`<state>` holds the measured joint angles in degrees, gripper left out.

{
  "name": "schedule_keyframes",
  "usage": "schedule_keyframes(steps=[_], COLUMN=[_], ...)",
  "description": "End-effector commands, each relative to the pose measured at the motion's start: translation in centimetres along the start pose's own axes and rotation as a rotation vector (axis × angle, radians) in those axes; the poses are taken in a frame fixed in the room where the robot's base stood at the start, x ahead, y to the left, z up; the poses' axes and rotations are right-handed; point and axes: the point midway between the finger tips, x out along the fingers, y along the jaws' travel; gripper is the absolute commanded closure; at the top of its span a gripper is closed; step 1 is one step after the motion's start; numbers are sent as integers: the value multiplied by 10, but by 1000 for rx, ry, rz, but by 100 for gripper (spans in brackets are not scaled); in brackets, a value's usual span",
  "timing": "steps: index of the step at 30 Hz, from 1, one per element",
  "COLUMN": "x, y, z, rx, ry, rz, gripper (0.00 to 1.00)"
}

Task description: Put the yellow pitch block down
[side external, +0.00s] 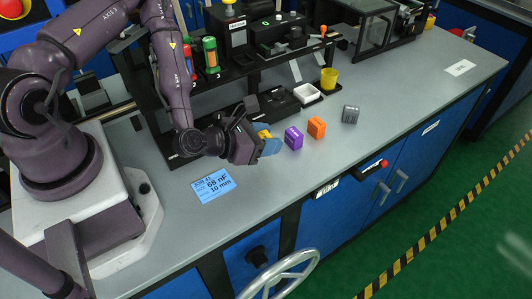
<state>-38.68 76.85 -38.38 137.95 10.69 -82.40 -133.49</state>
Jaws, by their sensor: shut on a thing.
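My gripper (267,142) is over the front part of the grey bench, shut on the yellow pitch block (264,134). Only a small yellow part of the block shows; the jaws hide the rest. A light-blue piece shows at the gripper's tip, in front of the block. I cannot tell whether the block touches the bench top. A purple block (293,138) stands just right of my gripper, close to it.
An orange block (316,127) and a grey block (350,114) stand further right in a row. A blue job card (213,185) lies at the front left. The bench (425,95) is clear at right.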

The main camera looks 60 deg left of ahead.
Motion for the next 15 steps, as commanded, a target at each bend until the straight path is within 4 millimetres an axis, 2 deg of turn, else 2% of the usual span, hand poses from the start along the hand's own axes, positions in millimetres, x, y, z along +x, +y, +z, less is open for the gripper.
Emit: schedule_keyframes(steps=[8,15], x=[15,18], y=[-1,0], z=[-37,-42], rx=[-2,0], ry=[0,-2], rz=[0,0], gripper=[96,96])
